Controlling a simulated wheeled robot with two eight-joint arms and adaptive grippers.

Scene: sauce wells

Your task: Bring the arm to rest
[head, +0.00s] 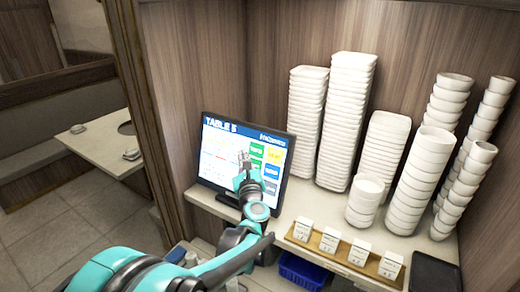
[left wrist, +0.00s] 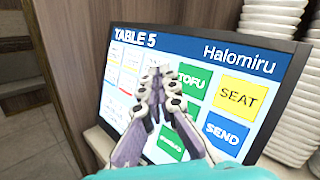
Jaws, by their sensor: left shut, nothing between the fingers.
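My left arm reaches up from the bottom of the head view. Its gripper (head: 245,160) is in front of the touch screen (head: 222,143), with its fingers together and nothing between them. In the left wrist view the shut gripper (left wrist: 158,78) covers the middle of the screen (left wrist: 128,55). The screen reads "TABLE 5" and "Halomiru", with coloured buttons marked TOFU, SEAT and SEND. A lower green button is partly hidden by the fingers. I cannot tell whether the fingertips touch the screen. My right gripper is not in view.
Tall stacks of white dishes (head: 347,115) and bowls (head: 420,185) stand on the shelf right of the screen. A wooden tray (head: 330,258) with small labelled white boxes lies at the front. A blue bin (head: 302,271) is below. A dining table (head: 103,143) stands far left.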

